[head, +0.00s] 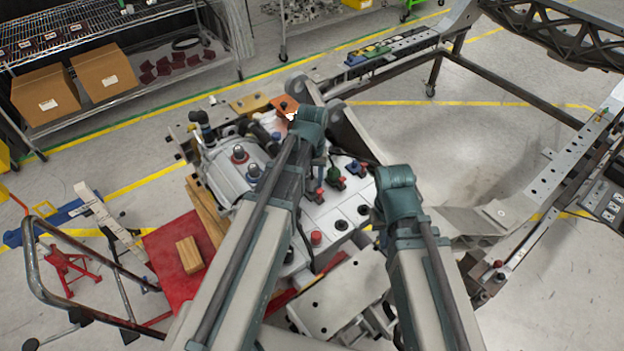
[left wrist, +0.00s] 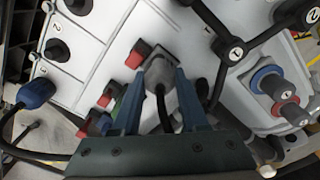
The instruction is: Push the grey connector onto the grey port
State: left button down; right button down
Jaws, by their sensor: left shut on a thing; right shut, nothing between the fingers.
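The grey connector (left wrist: 160,76) is between the two teal fingers of my left gripper (left wrist: 161,88) in the left wrist view, with a dark cable trailing from it. My left gripper is shut on it, over the white housing and close beside a red block (left wrist: 139,54). The grey port cannot be made out; the connector and fingers cover that spot. I cannot tell whether the connector touches it. In the head view, my left wrist (head: 310,125) hides the connector. My right gripper (head: 395,185) is right of the housing, shut and empty; its fingertips are hidden.
The white housing (head: 338,208) carries green (head: 333,175) and blue (head: 354,167) plugs in a row with red blocks. Black numbered caps (left wrist: 233,52) and a red-blue plug (left wrist: 272,82) stand nearby. A chassis frame (head: 540,236) lies right. A red board (head: 170,245) holds a wooden block (head: 189,255).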

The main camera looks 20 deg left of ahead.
pick_arm(q)
jog(key=shift+f+b, duration=0.55)
pick_arm(e)
jog(key=shift+f, duration=0.5)
pick_arm(q)
jog(key=shift+c, duration=1.8)
grip_release()
jog(key=shift+r, duration=0.2)
pick_arm(e)
jog(key=shift+r, duration=0.15)
pick_arm(q)
notch_tip(320, 180, up, 6)
jog(key=p, duration=0.6)
jog(key=shift+f, duration=0.1)
pick_arm(e)
notch_tip(320, 180, up, 6)
jog(key=shift+f, duration=0.1)
pick_arm(q)
jog(key=s+d+f+m+y+b, duration=0.1)
jog(key=s+d+m, duration=0.4)
jog(key=s+d, duration=0.5)
jog(key=s+f, duration=0.1)
jog(key=s, duration=0.3)
jog(key=shift+s+d+b, duration=0.2)
jog(key=shift+b, duration=0.2)
pick_arm(e)
notch_tip(320, 180, down, 2)
